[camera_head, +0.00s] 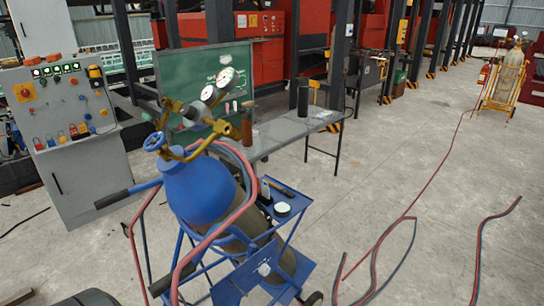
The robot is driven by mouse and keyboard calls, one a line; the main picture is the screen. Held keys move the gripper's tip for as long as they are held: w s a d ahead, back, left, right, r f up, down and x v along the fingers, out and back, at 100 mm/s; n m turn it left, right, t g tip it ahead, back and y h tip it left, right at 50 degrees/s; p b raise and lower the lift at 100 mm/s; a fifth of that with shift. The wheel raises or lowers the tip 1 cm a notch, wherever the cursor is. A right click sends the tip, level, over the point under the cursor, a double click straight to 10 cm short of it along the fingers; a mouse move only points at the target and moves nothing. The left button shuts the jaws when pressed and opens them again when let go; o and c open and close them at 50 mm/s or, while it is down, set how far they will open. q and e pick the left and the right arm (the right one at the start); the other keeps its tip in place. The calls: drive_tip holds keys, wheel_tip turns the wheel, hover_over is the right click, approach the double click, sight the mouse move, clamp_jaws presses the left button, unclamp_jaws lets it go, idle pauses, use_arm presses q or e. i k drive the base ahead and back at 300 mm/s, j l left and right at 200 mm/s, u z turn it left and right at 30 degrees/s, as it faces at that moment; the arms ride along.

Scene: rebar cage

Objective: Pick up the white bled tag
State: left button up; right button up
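I cannot pick out with certainty which thing is the white bled tag. Several small pale things show: a round white-topped item (282,209) on the blue cart's small tray, a pale patch (264,269) on the cart's lower blue panel, and a pale flat piece (325,114) at the grey table's far end. The blue cart (296,228) holds a gas cylinder with a blue top (198,190), a brass valve and round gauges (208,95). Neither gripper is in view.
A grey control cabinet (75,190) stands at left. A grey table (285,130) and green board (203,75) stand behind the cylinder. Red and dark hoses (375,265) lie on the floor at right. A yellow cylinder cart (503,87) stands far right.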

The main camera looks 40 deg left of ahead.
sight(264, 189)
drive_tip(key=i+u, duration=0.2)
drive_tip(key=u, duration=0.25)
drive_tip(key=i+l+u, duration=0.15)
drive_tip(key=u, duration=0.35)
drive_tip(key=i+l+u, duration=0.2)
drive_tip(key=u, duration=0.25)
drive_tip(key=i+l+u, duration=0.15)
drive_tip(key=u, duration=0.3)
drive_tip(key=k+l, duration=0.05)
drive_tip(key=l, duration=0.05)
